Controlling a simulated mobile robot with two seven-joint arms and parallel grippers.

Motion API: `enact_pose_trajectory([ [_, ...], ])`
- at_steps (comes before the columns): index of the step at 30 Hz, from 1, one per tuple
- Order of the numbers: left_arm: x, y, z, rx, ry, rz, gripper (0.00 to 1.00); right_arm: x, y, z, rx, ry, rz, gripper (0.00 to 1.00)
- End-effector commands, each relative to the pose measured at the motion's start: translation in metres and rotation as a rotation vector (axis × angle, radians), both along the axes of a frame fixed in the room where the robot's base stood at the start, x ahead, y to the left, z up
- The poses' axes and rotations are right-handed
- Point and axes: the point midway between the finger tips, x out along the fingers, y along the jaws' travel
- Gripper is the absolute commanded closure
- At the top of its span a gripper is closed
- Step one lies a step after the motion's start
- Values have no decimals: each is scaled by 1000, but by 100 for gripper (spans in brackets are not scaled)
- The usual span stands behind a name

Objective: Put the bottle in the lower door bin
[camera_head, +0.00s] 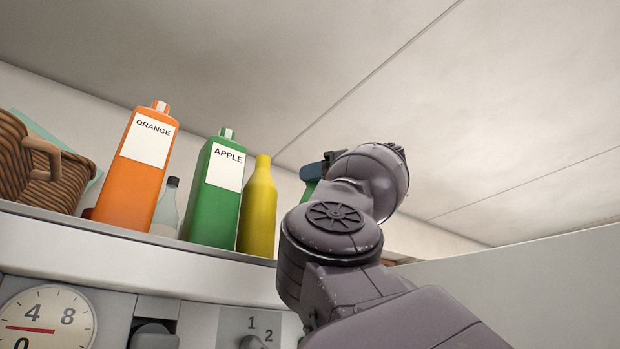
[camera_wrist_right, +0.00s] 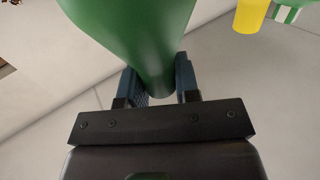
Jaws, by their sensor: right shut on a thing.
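A green bottle (camera_wrist_right: 135,30) is between the two blue fingers of my right gripper in the right wrist view, and the gripper is shut on it. In the head view my right gripper (camera_head: 313,171) is mostly hidden behind my own arm, to the right of the yellow bottle. Only a small green piece of the held bottle (camera_head: 308,189) shows there. I cannot make out the lower door bin in either view. My left gripper is not in view.
An orange carton (camera_head: 132,190), a clear bottle (camera_head: 165,212), a green apple carton (camera_head: 212,210), a yellow bottle (camera_head: 258,212) and a wicker basket (camera_head: 45,165) stand on a high ledge (camera_head: 120,250). A pale panel (camera_head: 530,285) rises at lower right.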

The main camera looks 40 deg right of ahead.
Motion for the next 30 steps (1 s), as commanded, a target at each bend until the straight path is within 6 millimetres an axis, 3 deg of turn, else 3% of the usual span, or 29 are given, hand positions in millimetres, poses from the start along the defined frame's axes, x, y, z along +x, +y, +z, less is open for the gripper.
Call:
enact_pose_trajectory([
  [8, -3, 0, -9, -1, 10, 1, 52, -1, 0, -5, 0, -2, 0, 100],
  [9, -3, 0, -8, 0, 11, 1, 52, 0, 0, -4, 0, -1, 0, 64],
  [13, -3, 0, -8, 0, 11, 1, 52, 0, 0, -3, 0, -1, 0, 45],
  [27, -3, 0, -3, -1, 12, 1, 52, 0, 0, -2, 2, -1, 1, 45],
  [30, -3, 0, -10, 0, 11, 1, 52, -13, -7, -5, 0, -2, -2, 45],
])
